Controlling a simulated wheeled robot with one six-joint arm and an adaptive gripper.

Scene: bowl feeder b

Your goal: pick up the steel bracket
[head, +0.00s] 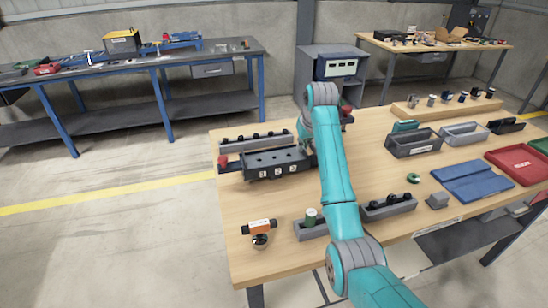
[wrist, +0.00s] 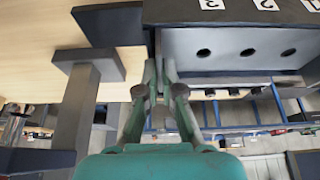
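I cannot pick out the steel bracket with certainty. A small grey block (head: 438,201) lies on the wooden table at the right in the head view; its exact shape is too small to tell. My gripper (wrist: 159,68) is at the right end of the dark numbered fixture (head: 262,170). Its fingers are close together in the wrist view, with a thin grey strip between the tips; whether they grip it is unclear. The numbered fixture (wrist: 235,45) is beside the fingers there. In the head view my arm hides most of the gripper.
A grey T-shaped part (wrist: 82,95) stands left of the fingers in the wrist view. Grey bins (head: 412,145), a blue tray (head: 470,182) and a red tray (head: 520,163) occupy the table's right. An orange-and-black device (head: 259,227) stands front left.

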